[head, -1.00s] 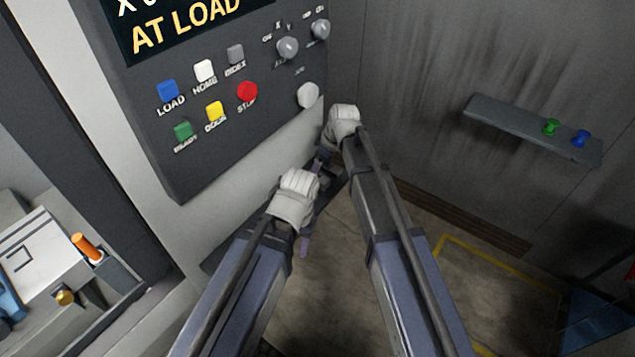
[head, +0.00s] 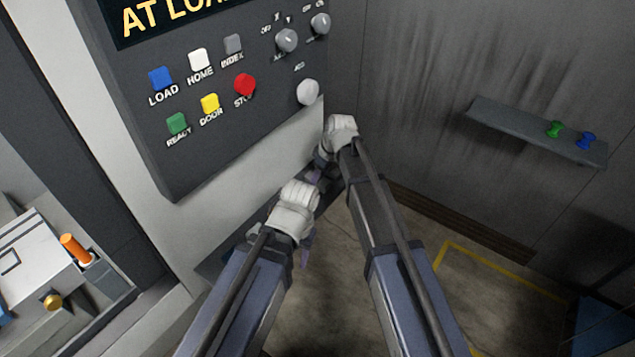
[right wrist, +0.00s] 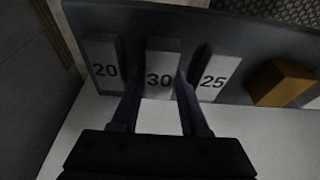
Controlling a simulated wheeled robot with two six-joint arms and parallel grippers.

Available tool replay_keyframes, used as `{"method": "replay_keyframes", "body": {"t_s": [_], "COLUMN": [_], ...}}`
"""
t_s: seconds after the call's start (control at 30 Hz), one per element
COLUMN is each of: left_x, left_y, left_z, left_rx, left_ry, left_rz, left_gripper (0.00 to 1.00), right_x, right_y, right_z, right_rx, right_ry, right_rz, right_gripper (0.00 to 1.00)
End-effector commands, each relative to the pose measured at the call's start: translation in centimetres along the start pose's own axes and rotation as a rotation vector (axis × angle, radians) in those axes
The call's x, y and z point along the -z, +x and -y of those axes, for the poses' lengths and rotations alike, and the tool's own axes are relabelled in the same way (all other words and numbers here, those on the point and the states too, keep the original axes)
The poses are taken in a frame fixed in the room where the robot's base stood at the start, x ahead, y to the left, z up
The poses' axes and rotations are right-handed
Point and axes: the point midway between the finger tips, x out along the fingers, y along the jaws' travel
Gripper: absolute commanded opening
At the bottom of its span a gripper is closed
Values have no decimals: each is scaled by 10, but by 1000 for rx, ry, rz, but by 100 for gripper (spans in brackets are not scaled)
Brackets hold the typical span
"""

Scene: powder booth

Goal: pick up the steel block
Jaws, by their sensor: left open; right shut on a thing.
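In the right wrist view, a pale grey block marked 30 (right wrist: 160,57) stands between the fingers of my right gripper (right wrist: 158,82). They are shut on it. Grey blocks marked 20 (right wrist: 103,68) and 25 (right wrist: 217,75) stand on either side, and a brown block (right wrist: 283,83) is farther right. In the head view, my right gripper (head: 318,174) is low beside the control panel, mostly hidden by its own wrist. My left gripper (head: 309,232) is open, lower and nearer. The blocks cannot be made out in the head view.
A control panel (head: 225,130) with buttons and knobs is just above my grippers. A wall shelf (head: 510,125) with a green and a blue peg is at right. A bench with an orange cylinder (head: 75,248) is at lower left. Yellow-lined floor (head: 480,300) lies at right.

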Motion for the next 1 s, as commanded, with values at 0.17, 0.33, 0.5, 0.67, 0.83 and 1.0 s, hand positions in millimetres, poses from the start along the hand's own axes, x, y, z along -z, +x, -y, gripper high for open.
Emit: {"method": "replay_keyframes", "body": {"t_s": [0.17, 0.33, 0.5, 0.67, 0.83, 1.0], "left_x": [0, 0, 0, 0, 0, 0], "left_y": [0, 0, 0, 0, 0, -3], "left_z": [0, 0, 0, 0, 0, 0], "left_rx": [0, 0, 0, 0, 0, 0], "left_ry": [0, 0, 0, 0, 0, 0], "left_rz": [0, 0, 0, 0, 0, 0], "left_gripper": [50, 50, 50, 50, 50, 50], "right_x": [0, 0, 0, 0, 0, 1], "right_y": [0, 0, 0, 0, 0, -3], "right_z": [0, 0, 0, 0, 0, 0], "right_rx": [0, 0, 0, 0, 0, 0], "right_ry": [0, 0, 0, 0, 0, 0], "right_rz": [0, 0, 0, 0, 0, 0], "right_gripper": [17, 0, 0, 0, 0, 0]}}
